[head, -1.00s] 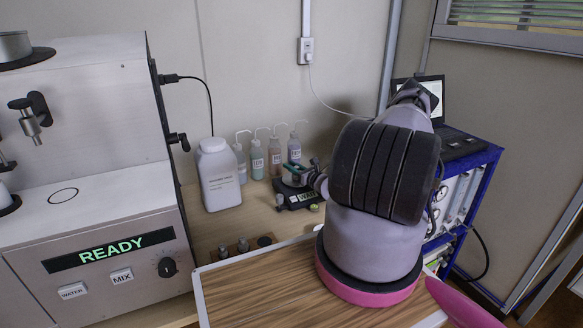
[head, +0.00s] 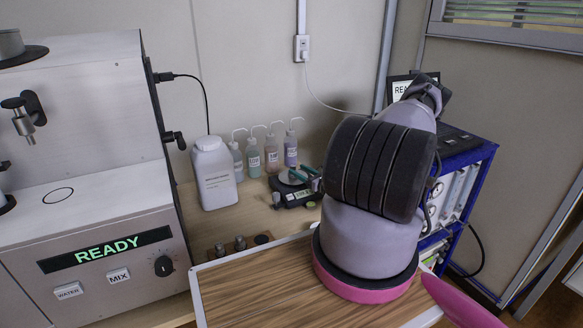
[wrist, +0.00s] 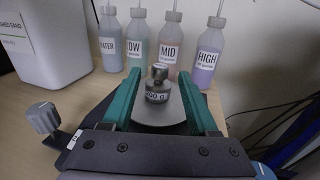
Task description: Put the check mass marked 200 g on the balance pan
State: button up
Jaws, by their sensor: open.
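The check mass (wrist: 158,84) is a small grey metal cylinder with a knob on top; the readable part of its label ends in "00 g". In the wrist view it stands upright on the grey balance pan (wrist: 177,112), between my two teal fingers. My gripper (wrist: 158,75) is open, with a gap visible on each side of the mass. My arm hides part of the balance there, and the mass is hard to make out.
Several wash bottles (head: 272,155) stand behind the balance. A white jug (head: 214,174) stands to its left. Two metal masses (head: 240,243) sit in a wooden holder beside a dark empty seat (head: 263,239). A wood-patterned board (head: 290,285) lies in front; the analyser (head: 95,215) is at left.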

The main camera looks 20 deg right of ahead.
jog(key=v, duration=0.4)
jog(key=shift+s, duration=0.3)
jog(key=s+a+r+n+g+y, duration=0.1)
jog(key=a+r+n+g+y, duration=0.1)
jog(key=a+r+n+g, duration=0.5)
jog(key=s+a+r+n+g+y, duration=0.25)
jog(key=a+r+n, duration=0.2)
jog(key=r, duration=0.55)
jog(key=s+a+r+n+g+y, duration=0.1)
jog(key=a+r+n+g+y, duration=0.35)
jog(key=r, duration=0.45)
jog(key=s+a+r+n+t+h, duration=0.2)
jog(key=s+r+n+h, duration=0.4)
jog(key=s+r, duration=0.5)
jog(key=s+a+r+n+t+h, duration=0.2)
jog(key=s+r+n+h, duration=0.4)
jog(key=s+r, duration=0.4)
jog(key=shift+s+a+r, duration=0.4)
jog(key=shift+a+r, duration=0.05)
jog(key=shift+r, duration=0.45)
